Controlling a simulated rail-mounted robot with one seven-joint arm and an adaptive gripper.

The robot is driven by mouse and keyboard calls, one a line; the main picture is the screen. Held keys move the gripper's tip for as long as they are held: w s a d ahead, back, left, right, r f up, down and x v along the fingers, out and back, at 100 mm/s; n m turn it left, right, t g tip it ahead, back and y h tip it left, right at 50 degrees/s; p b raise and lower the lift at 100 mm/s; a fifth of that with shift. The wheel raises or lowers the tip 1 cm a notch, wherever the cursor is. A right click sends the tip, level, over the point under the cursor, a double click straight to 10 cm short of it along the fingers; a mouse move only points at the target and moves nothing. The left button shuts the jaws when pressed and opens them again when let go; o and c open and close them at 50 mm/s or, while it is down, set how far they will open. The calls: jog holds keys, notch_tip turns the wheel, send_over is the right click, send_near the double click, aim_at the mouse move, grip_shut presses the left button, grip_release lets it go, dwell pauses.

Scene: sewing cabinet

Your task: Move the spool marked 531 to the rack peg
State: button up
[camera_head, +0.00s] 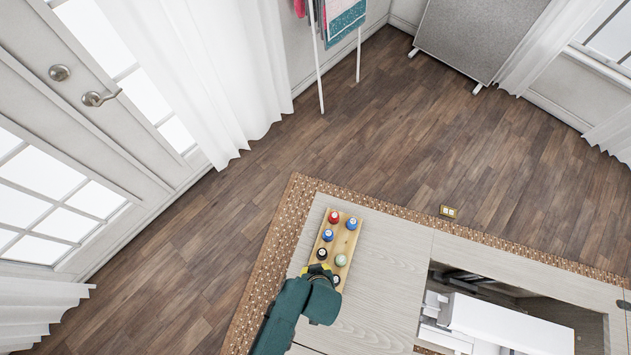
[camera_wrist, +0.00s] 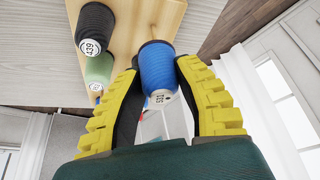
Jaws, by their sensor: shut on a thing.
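The blue spool marked 531 (camera_wrist: 158,72) is between the two yellow-padded fingers of my gripper (camera_wrist: 160,100) in the wrist view, with its white labelled end toward the camera. My gripper is shut on it. The spool's far end overlaps the wooden rack (camera_wrist: 120,45); I cannot tell whether it is touching the rack or on a peg. In the head view my gripper (camera_head: 322,270) is over the lower end of the rack (camera_head: 350,240). The held spool cannot be made out there.
A black spool (camera_wrist: 95,22), its label seemingly 439, and a green spool (camera_wrist: 98,68) stand near the held one. On the rack are also a red spool (camera_head: 333,217) and blue spools (camera_head: 351,224). The cabinet top (camera_head: 385,275) right of the rack is clear; an opening (camera_head: 500,310) lies further right.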

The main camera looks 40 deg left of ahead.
jog(key=shift+f, duration=0.15)
jog(key=shift+f+b, duration=0.5)
jog(key=shift+f, duration=0.2)
jog(key=shift+f, duration=0.35)
jog(key=shift+f+b, duration=0.35)
jog(key=o, duration=0.8)
jog(key=shift+o, duration=0.2)
jog(key=shift+r, duration=0.1)
